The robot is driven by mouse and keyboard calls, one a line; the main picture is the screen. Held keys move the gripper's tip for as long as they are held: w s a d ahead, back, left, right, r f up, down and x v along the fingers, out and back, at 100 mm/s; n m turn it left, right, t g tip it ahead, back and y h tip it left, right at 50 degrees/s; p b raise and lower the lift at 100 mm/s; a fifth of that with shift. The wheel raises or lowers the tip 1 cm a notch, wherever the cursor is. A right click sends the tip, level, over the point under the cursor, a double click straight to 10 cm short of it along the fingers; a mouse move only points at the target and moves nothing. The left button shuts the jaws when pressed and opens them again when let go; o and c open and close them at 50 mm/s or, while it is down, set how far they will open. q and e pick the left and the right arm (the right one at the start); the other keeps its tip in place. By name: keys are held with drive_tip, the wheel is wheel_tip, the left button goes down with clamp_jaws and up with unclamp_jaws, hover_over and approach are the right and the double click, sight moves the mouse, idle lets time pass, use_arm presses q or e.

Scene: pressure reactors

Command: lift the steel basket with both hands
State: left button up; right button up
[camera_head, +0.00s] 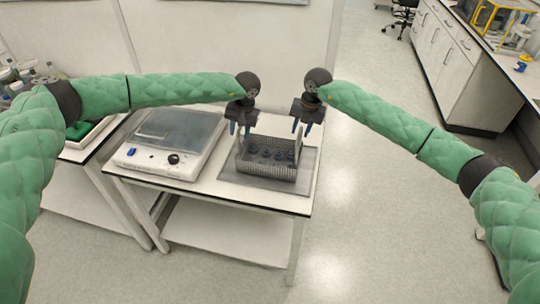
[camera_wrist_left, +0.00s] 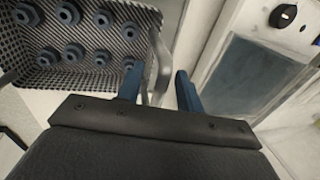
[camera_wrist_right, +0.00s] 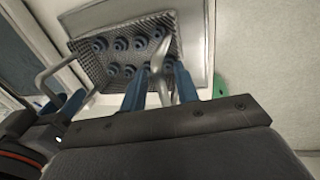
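The steel basket (camera_head: 268,170) is a grey mesh box with several dark blue round parts in it. It stands on a grey mat (camera_head: 228,174) on the white table and has an upright handle at each side. My left gripper (camera_head: 240,128) points down at the left handle, which shows between its parted fingers in the left wrist view (camera_wrist_left: 160,72). My right gripper (camera_head: 302,128) points down at the right handle, which shows between its parted fingers in the right wrist view (camera_wrist_right: 161,58). I cannot tell whether any finger touches a handle.
A white device with a grey glass top and a black knob (camera_head: 173,158) stands left of the basket on the same table (camera_head: 235,193). The table's right edge is close to the mat. Open floor (camera_head: 365,190) lies to the right.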

drive_tip(key=shift+a+f, duration=0.1)
drive_tip(key=shift+f, duration=0.25)
use_arm(q)
drive_tip(key=shift+f, duration=0.35)
drive_tip(key=shift+a, duration=0.1)
drive_tip(key=c, duration=0.6)
use_arm(e)
drive_tip(key=c, duration=0.6)
use_arm(q)
clamp_jaws()
use_arm(e)
clamp_jaws()
drive_tip(key=shift+r, duration=0.1)
